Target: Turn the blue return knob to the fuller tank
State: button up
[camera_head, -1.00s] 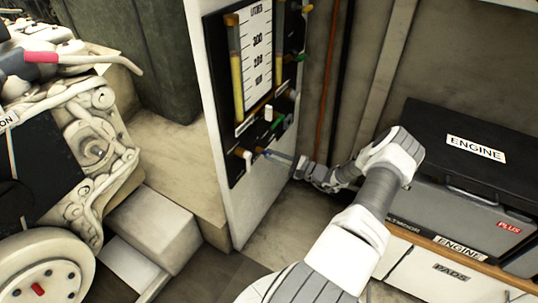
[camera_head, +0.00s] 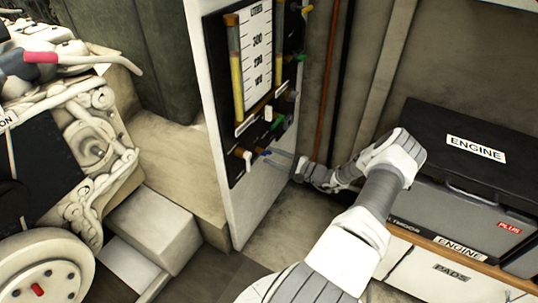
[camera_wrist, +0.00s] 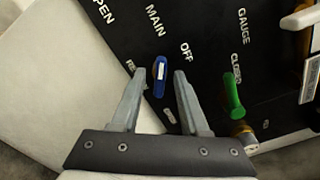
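The blue knob (camera_wrist: 160,75) sits on the black panel (camera_wrist: 205,35) in the wrist view, below the MAIN and OFF labels. The fingertips of my gripper (camera_wrist: 160,73) are apart, one on each side of the knob, with visible gaps. I cannot tell how deep they reach around it. In the head view my gripper (camera_head: 281,159) is at the panel's lower right, by the small blue knob (camera_head: 264,151). The left sight tube (camera_head: 237,82) holds yellow fluid to a little above the 200 mark.
A green knob (camera_wrist: 233,95) is right of the blue one, and a brass fitting (camera_wrist: 242,130) lies below it. A white handle (camera_head: 248,158) is left of the blue knob. An ENGINE case (camera_head: 455,200) stands right of my arm; machinery (camera_head: 85,150) is left.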

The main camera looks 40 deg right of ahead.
jog(key=shift+r, duration=0.1)
dwell(0.4)
jog(key=s+d+r+p, duration=0.2)
jog(key=s+r+p, duration=0.2)
jog(key=r, duration=0.1)
jog(key=shift+s, duration=0.3)
dwell(0.4)
